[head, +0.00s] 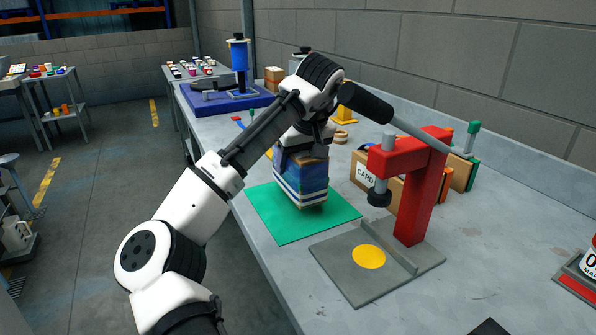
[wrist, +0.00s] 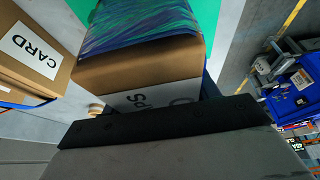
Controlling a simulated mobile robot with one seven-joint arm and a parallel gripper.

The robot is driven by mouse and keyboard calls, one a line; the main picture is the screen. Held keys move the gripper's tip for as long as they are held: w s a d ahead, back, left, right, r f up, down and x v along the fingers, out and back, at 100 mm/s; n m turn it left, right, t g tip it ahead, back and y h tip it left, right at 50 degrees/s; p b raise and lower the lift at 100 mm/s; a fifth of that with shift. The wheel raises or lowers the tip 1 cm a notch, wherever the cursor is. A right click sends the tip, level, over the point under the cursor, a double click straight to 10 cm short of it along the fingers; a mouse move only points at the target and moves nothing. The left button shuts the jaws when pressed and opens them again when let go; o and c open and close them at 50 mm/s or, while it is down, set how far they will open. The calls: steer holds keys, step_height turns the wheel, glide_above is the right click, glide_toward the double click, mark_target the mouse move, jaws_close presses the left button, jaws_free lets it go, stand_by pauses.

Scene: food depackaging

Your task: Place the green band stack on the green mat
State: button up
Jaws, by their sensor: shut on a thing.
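The band stack (head: 303,178) is a block wrapped in blue bands with some green and white, over a brown cardboard part. My gripper (head: 312,138) is above it and shut on it; the fingertips are mostly hidden. The stack is upright or nearly so over the green mat (head: 268,222), and I cannot tell whether its bottom touches the mat. In the wrist view the stack (wrist: 145,75) fills the middle, with blue-green strands, a brown cardboard face and a partly hidden white label. Green mat shows behind it there.
A red press (head: 418,185) on a grey base with a yellow disc stands close on the right. A cardboard box marked CARD (head: 366,174) is behind it. A blue tray (head: 212,105) with a blue spool is at the far end. The mat's front part is bare.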

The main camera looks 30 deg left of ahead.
mark_target(308, 154)
steer(key=shift+f, duration=1.55)
steer(key=o, duration=1.2)
steer(key=shift+o, duration=0.2)
steer(key=shift+r, duration=0.1)
steer(key=v, duration=1.2)
